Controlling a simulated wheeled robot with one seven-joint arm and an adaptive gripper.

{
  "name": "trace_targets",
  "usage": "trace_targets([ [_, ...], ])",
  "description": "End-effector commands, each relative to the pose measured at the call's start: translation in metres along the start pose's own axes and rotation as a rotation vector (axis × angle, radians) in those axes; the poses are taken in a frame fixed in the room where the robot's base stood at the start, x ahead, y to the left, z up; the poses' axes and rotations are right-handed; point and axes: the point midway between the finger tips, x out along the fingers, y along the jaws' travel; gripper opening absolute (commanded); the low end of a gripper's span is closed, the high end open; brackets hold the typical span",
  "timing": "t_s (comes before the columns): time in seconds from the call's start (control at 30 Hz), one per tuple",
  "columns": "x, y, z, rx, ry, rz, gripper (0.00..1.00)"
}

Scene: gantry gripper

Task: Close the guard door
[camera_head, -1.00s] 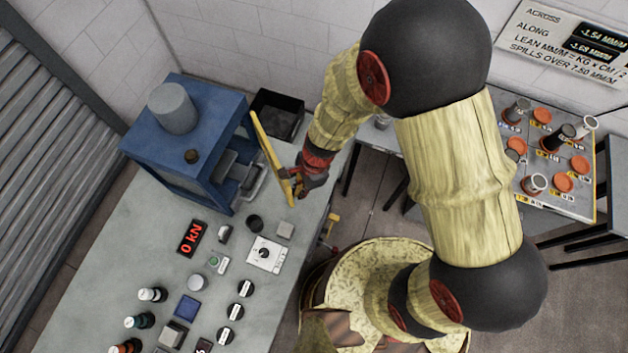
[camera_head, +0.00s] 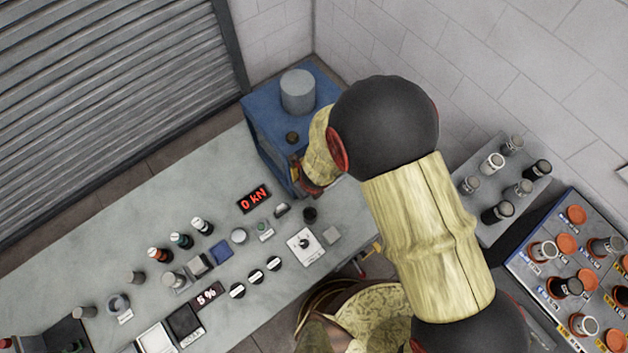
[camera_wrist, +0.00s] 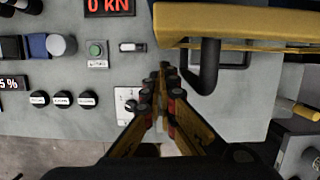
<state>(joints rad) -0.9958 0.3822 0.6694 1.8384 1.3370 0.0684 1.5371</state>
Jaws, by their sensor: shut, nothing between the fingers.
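The blue press (camera_head: 270,128) stands at the far end of the bench, with a grey cylinder on top. The guard door is the yellow-framed panel (camera_wrist: 255,22) in the wrist view, with a dark bar handle (camera_wrist: 208,68) hanging from its edge. In the head view my arm hides nearly all of the door, so I cannot tell how far it stands from the press. My gripper (camera_wrist: 166,80) is shut and empty. In the wrist view its fingertips lie just left of the handle, below the yellow frame; contact is unclear.
The grey bench (camera_head: 120,238) carries knobs, buttons, a red "0 kN" display (camera_head: 254,198) and a white switch plate (camera_head: 305,246). A rack of weights (camera_head: 575,270) and a grey block with cylinders (camera_head: 500,190) stand right of my arm. A shutter (camera_head: 100,80) and walls lie behind.

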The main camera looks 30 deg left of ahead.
Motion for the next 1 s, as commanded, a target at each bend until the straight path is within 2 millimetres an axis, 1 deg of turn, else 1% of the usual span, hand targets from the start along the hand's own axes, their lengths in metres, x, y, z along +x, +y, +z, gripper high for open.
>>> trace_targets([
  [0.1,0.001,0.001,0.010,0.031,0.001,-0.009,0.00],
  [0.3,0.004,0.002,0.018,0.066,0.001,-0.017,0.00],
  [0.87,0.005,0.001,0.023,0.077,-0.003,-0.020,0.00],
  [1.0,0.005,-0.003,0.022,0.078,-0.004,-0.021,0.00],
])
